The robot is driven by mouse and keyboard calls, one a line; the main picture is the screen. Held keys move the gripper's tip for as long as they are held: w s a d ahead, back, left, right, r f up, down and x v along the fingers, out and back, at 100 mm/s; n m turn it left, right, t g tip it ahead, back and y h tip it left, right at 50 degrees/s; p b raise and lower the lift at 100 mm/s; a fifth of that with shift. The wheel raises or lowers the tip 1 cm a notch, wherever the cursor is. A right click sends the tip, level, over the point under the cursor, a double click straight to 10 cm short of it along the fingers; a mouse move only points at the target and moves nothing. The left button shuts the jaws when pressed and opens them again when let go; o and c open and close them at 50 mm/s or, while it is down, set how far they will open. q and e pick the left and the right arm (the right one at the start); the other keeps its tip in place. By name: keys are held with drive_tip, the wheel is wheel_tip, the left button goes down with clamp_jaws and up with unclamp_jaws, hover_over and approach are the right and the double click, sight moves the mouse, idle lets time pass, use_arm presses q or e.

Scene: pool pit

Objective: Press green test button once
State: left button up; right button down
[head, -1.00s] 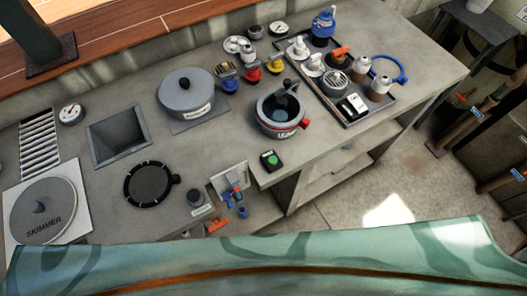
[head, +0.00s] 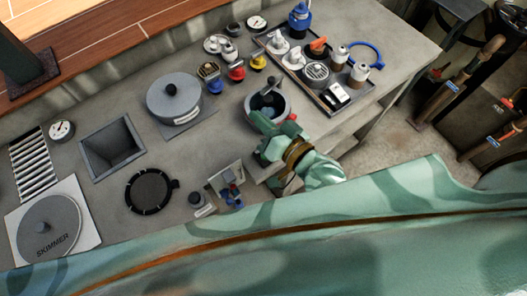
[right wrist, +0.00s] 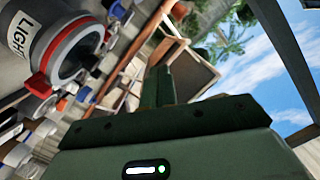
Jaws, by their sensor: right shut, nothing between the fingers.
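The small black box with the green test button does not show in the head view now; my right gripper and forearm cover the place where it sat, at the counter's front edge. My right gripper (head: 264,126) is green and shut, with nothing held. It is over the front of the round grey light housing (head: 284,104); I cannot tell if they touch. In the right wrist view the shut fingers (right wrist: 161,84) point away from the camera, and the housing labelled LIGHT (right wrist: 72,48) is at upper left. The green button is not visible there. My left gripper is not in view.
A tray (head: 352,104) with several fittings stands right of the housing. A grey lidded pot (head: 172,98), small colored valves (head: 237,71), a square opening (head: 112,147), a black ring (head: 151,190) and a skimmer lid (head: 48,228) are on the counter.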

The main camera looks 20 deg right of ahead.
drive_tip(key=w+d+r+m+t+h, duration=0.1)
drive_tip(key=d+r+m+h, duration=0.25)
drive_tip(key=m, duration=0.45)
drive_tip(key=w+d+r+m+t+h, duration=0.2)
drive_tip(key=m+h, duration=0.3)
drive_tip(key=m, duration=0.3)
drive_tip(key=s+a+f+m+g+y+p, duration=0.1)
drive_tip(key=s+a+f+m+g, duration=0.3)
drive_tip(key=f+m+g, duration=0.4)
drive_tip(key=shift+s+a+f+g+y+p, duration=0.35)
drive_tip(key=shift+s+f+g+y, duration=0.15)
drive_tip(key=shift+s, duration=0.35)
drive_tip(key=shift+f, duration=0.1)
wheel_tip(320, 180, down, 7)
drive_tip(key=b, duration=0.7)
drive_tip(key=shift+f+b, duration=0.2)
drive_tip(key=shift+b, duration=0.1)
drive_tip(key=shift+f+b, duration=0.5)
drive_tip(key=shift+f, duration=0.15)
